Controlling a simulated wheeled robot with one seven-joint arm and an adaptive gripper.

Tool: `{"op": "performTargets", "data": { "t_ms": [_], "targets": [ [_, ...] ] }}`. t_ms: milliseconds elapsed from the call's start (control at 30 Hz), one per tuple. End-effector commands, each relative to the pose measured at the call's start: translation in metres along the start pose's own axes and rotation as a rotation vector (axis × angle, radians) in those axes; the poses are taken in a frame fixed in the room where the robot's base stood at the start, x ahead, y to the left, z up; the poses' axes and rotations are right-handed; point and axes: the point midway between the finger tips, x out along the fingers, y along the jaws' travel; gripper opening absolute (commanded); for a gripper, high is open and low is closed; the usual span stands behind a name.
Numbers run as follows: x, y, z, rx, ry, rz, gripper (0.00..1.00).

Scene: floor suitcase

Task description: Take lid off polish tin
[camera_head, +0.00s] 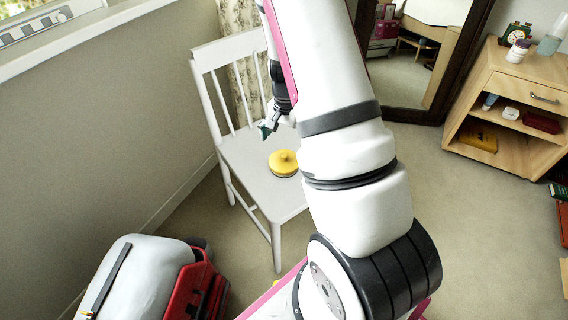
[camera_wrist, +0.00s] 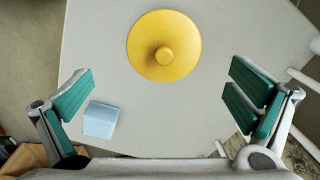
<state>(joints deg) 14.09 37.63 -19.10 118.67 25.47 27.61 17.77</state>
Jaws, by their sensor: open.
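The polish tin shows as a round yellow lid (camera_head: 283,163) with a small knob in its middle, lying on the seat of the white chair (camera_head: 240,148). In the wrist view the yellow lid (camera_wrist: 164,46) is at the upper middle, and its knob faces the camera. My gripper (camera_head: 269,128) is above the chair seat, to the left of and beyond the tin in the head view.
A pale blue block-like item (camera_wrist: 100,120) lies on the seat near the left finger. The chair's backrest (camera_head: 230,75) rises at the back left. A mirror (camera_head: 415,60), a wooden cabinet (camera_head: 490,85) and a grey-and-red suitcase (camera_head: 140,275) stand around the chair.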

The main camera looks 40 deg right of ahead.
Motion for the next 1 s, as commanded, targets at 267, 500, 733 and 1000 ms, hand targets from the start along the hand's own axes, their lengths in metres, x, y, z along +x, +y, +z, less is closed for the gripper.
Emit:
{"op": "performTargets", "data": {
  "t_ms": [267, 500, 733, 1000],
  "targets": [
    [0.017, -0.001, 0.0, 0.0, 0.0, -0.001, 1.0],
    [0.045, -0.005, -0.001, 0.0, -0.001, 0.001, 1.0],
    [0.066, -0.005, -0.001, -0.001, 0.0, -0.001, 1.0],
    [0.064, -0.005, -0.001, -0.001, 0.0, -0.001, 0.77]
  ]
}}
